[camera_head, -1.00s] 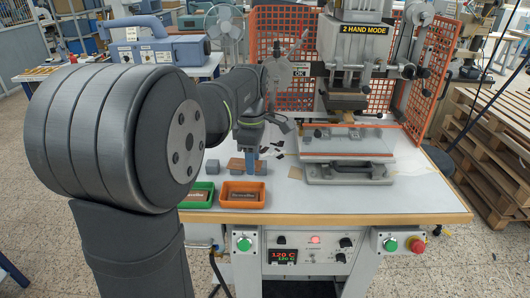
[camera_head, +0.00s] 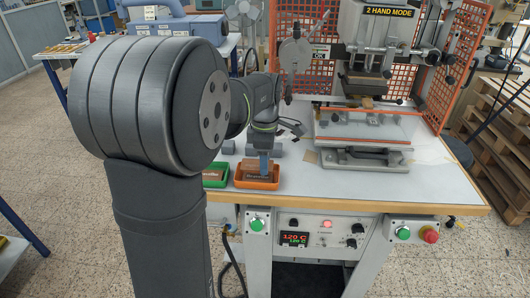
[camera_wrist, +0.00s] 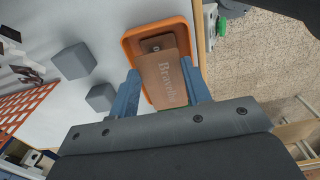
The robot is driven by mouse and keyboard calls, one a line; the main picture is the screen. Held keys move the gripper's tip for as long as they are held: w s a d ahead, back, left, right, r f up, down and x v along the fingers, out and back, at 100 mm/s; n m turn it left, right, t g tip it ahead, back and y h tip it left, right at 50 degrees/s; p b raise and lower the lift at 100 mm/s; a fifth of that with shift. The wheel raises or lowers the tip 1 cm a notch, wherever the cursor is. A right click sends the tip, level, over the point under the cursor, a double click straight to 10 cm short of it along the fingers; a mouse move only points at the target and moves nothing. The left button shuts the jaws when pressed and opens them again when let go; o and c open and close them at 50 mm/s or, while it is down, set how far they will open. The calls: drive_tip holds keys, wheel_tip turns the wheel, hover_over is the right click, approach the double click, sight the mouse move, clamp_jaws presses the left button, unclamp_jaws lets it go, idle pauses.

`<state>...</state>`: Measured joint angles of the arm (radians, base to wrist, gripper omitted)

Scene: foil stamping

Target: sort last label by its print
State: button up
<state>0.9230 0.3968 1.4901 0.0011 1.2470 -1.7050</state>
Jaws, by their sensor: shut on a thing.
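My gripper (camera_head: 263,167) is over the orange tray (camera_head: 257,185) at the table's front edge. In the wrist view, the two blue fingers of my gripper (camera_wrist: 163,88) are shut on the sides of a brown label (camera_wrist: 168,72). Its pale print reads roughly "Bravella"; the end nearest the gripper is hidden. The held label overlaps the orange tray (camera_wrist: 128,50) in that view; I cannot tell whether it touches what is under it. A darker brown piece (camera_wrist: 150,44) shows partly beneath it in the tray. The green tray (camera_head: 217,183) stands just left of the orange one and holds a brown label.
Grey blocks (camera_wrist: 73,61) stand on the white table behind the trays. The foil stamping press (camera_head: 365,125) stands to the right. Open white tabletop (camera_head: 345,187) lies right of the orange tray. Control buttons (camera_head: 403,233) sit below the front edge.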

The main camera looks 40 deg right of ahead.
drive_tip(key=shift+f, duration=0.25)
drive_tip(key=o, duration=1)
wheel_tip(320, 180, up, 18)
drive_tip(key=shift+f, duration=0.25)
drive_tip(key=shift+f, duration=0.1)
wheel_tip(320, 180, down, 16)
drive_tip(key=shift+f, duration=0.1)
idle(0.7)
drive_tip(key=shift+f, duration=0.1)
